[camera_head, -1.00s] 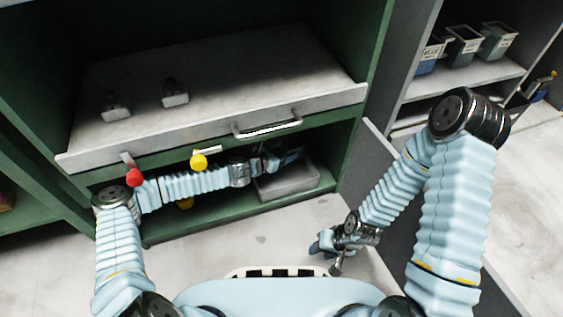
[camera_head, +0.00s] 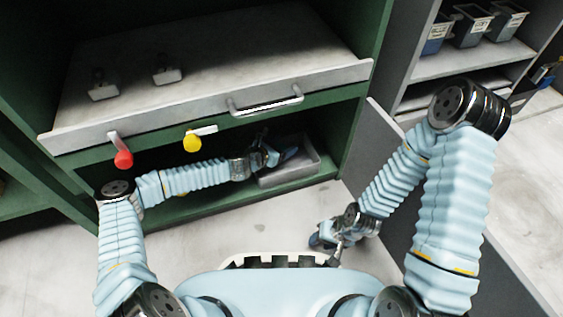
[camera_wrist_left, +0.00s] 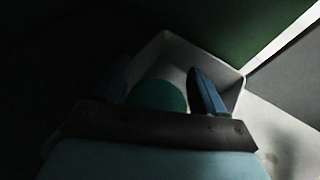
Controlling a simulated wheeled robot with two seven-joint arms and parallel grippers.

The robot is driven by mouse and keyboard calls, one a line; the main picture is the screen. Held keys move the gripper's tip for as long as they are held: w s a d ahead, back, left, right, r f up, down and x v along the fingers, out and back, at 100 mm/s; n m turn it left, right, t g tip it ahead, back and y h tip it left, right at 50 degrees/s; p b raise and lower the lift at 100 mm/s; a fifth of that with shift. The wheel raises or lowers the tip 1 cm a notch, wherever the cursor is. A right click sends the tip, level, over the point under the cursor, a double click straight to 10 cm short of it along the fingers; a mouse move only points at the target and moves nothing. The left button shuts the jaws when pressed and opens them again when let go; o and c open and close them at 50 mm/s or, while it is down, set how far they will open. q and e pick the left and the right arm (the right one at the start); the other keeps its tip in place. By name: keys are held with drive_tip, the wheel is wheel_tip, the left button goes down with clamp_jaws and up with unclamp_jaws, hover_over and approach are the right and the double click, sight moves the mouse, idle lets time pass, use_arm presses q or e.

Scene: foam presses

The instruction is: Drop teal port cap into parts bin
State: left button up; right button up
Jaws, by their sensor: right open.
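The grey parts bin (camera_head: 318,158) stands on the lower green shelf under the drawer. It fills the middle of the left wrist view with its pale walls (camera_wrist_left: 172,45). My left gripper (camera_head: 276,150) is over the bin, its fingers spread apart. The round teal port cap (camera_wrist_left: 158,95) shows between the fingers in the left wrist view, with a small gap to the right finger; it appears to be in the bin below, but its depth is hard to judge. The cap is not visible in the head view. My right gripper (camera_head: 325,243) is open and empty, low above the floor.
A drawer with a handle (camera_head: 265,104) hangs above my left arm. A red knob (camera_head: 123,158) and a yellow knob (camera_head: 193,143) sit below its front. A grey panel (camera_head: 372,150) stands right of the bin. Small bins (camera_head: 472,28) are on the right shelf.

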use_arm(q)
drive_tip(key=o, duration=0.4)
drive_tip(key=shift+s, duration=0.1)
drive_tip(key=p+v, duration=0.3)
drive_tip(key=v, duration=1)
drive_tip(key=shift+s+a+r, duration=0.2)
drive_tip(key=shift+a, duration=0.05)
